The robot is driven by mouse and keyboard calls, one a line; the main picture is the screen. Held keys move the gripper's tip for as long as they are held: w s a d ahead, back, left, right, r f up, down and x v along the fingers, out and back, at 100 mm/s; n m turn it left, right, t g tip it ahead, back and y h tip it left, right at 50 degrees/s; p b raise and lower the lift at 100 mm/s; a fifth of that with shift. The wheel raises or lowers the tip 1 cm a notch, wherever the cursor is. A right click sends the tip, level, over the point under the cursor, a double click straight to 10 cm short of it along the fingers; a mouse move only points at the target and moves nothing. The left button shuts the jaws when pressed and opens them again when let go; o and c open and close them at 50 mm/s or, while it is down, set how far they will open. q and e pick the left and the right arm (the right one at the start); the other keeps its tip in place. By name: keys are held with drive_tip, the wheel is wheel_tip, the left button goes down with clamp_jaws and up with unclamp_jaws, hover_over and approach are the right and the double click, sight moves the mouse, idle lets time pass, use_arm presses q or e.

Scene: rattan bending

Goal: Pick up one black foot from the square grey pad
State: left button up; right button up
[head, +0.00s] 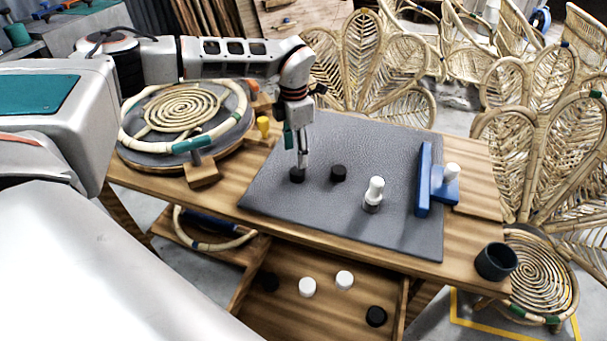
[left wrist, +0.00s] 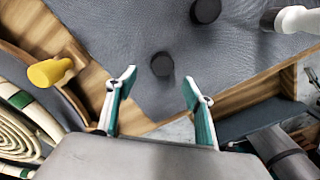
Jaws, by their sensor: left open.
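The square grey pad (head: 340,140) lies on the wooden table. Two black feet stand on it, one (head: 297,175) near the pad's left part and one (head: 338,173) to its right. My left gripper (head: 302,164) points down, just above the left black foot. In the left wrist view my left gripper (left wrist: 159,83) is open, with nothing between its fingers. The nearer black foot (left wrist: 162,65) shows just beyond the gap between the fingertips, and the other black foot (left wrist: 205,11) sits farther off at the top edge. My right gripper is not in view.
A white piece (head: 374,195) stands on the pad to the right. A blue bar (head: 423,180) lies near the pad's right side. A round rattan piece (head: 185,110) and a yellow peg (head: 263,125) are to the left. A drawer (head: 320,317) below holds black and white feet.

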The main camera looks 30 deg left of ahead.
sight(296, 171)
use_arm(q)
drive_tip(key=f, duration=0.6)
drive_tip(key=shift+s+d+f+b, duration=0.2)
drive_tip(key=shift+s+b, duration=0.05)
drive_tip(key=shift+b, duration=0.05)
drive_tip(key=shift+w+f, duration=0.1)
drive_tip(key=shift+f, duration=0.4)
drive_tip(key=shift+c, duration=0.3)
drive_tip(key=c, duration=0.9)
